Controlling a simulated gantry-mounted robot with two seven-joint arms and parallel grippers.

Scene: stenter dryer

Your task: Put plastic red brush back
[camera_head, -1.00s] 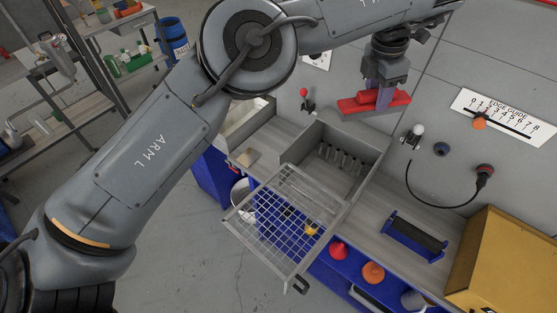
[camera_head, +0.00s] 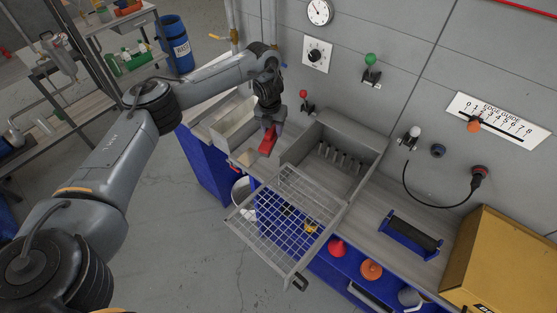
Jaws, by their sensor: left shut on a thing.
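The red brush (camera_head: 268,141) is held in my left gripper (camera_head: 270,127) over the left part of the workbench, beside the grey box. The gripper is shut on it, and the brush points down and toward the front. I cannot tell whether the brush touches the bench top below. The grey box (camera_head: 318,126) holds a row of dark upright pins, and its wire mesh door (camera_head: 272,232) hangs open toward the front. My right gripper is not in view.
A lever with a red knob (camera_head: 303,94) stands at the wall just behind the brush. A sink-like tray (camera_head: 237,121) lies to the left. A blue-framed roller (camera_head: 412,236) and a yellow case (camera_head: 510,262) are on the right of the bench.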

